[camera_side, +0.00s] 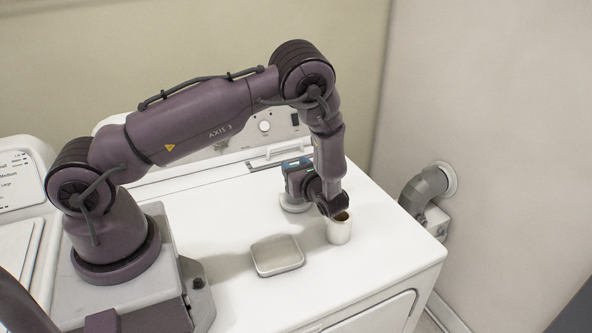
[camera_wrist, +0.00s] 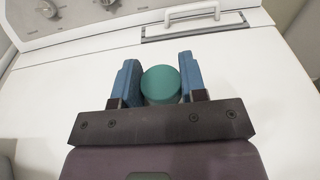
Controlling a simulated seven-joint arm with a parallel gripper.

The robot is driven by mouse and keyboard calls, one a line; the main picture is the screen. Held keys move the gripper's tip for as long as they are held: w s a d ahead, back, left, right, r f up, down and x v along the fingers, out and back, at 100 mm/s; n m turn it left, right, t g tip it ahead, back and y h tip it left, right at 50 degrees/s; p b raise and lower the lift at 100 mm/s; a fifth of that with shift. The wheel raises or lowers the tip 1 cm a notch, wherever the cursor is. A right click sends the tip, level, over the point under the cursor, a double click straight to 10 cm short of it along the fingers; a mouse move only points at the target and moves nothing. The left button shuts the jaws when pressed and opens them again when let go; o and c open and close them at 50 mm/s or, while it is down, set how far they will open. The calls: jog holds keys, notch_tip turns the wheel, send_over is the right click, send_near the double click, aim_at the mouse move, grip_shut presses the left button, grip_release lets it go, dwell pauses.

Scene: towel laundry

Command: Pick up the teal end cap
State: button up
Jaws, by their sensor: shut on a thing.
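The teal end cap (camera_wrist: 161,84) is round and sits between the two blue fingers of my gripper (camera_wrist: 159,64) in the wrist view. My gripper is shut on it, with one finger at each side. In the side view my gripper (camera_side: 297,164) is above the white washer top, near the back. The cap cannot be made out clearly there, since the blue finger covers most of it.
A pale round piece (camera_side: 295,203) lies below my gripper. A white cylinder with a brown inside (camera_side: 339,231) stands to its right, and a square tin (camera_side: 277,256) lies in front. The washer top (camera_side: 375,245) is clear at the right. A grey pipe (camera_side: 425,187) comes from the wall.

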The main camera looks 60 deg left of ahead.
notch_tip(320, 180, up, 3)
jog(key=shift+r, duration=0.1)
jog(key=s+d+r, duration=0.6)
jog(key=s+r, duration=0.3)
jog(key=s, duration=0.3)
jog(key=w+d+r+m+t+h, duration=0.1)
jog(key=w+d+m+t+h, duration=0.7)
jog(key=w+d+m+t, duration=0.5)
jog(key=s+a+n+g+y, duration=0.8)
jog(key=s+a+n+g, duration=0.5)
jog(key=shift+s+f, duration=0.2)
jog(key=shift+s, duration=0.15)
